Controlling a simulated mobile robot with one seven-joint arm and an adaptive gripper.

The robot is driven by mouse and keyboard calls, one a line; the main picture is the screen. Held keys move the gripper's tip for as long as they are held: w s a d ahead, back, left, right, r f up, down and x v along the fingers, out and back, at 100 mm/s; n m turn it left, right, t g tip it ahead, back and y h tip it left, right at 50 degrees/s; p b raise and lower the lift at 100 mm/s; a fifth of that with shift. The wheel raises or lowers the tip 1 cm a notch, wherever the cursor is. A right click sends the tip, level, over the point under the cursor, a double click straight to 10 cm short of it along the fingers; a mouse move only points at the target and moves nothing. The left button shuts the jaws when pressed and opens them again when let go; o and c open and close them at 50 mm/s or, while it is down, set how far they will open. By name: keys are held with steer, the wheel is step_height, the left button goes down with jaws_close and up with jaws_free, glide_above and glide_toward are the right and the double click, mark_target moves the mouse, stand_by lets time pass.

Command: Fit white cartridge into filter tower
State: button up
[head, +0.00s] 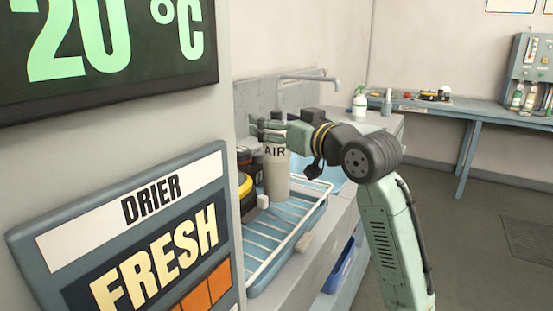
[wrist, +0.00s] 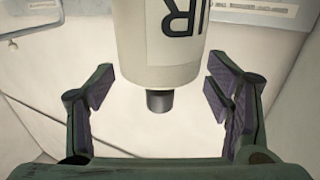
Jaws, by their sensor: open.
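A pale, upright cylinder marked AIR (head: 276,175) stands at the rack by the sink in the head view. In the wrist view this cylinder (wrist: 165,60) shows upside down, with part of its lettering and a short dark stub (wrist: 159,101) at its near end. I cannot tell whether it is the white cartridge or the filter tower; no second such body is clear. My gripper (head: 262,129) is at the cylinder's top end in the head view. In the wrist view my gripper (wrist: 160,90) is open, its fingers either side of the stub and apart from it.
A blue tray with a white wire rack (head: 285,235) lies on the counter. Black and yellow items (head: 245,185) stand left of the cylinder. A tap (head: 308,79) rises behind. A large DRIER panel (head: 130,240) blocks the left foreground. Open floor lies to the right.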

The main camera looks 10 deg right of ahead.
steer(key=shift+c, duration=0.3)
jaws_close()
stand_by(0.6)
stand_by(0.4)
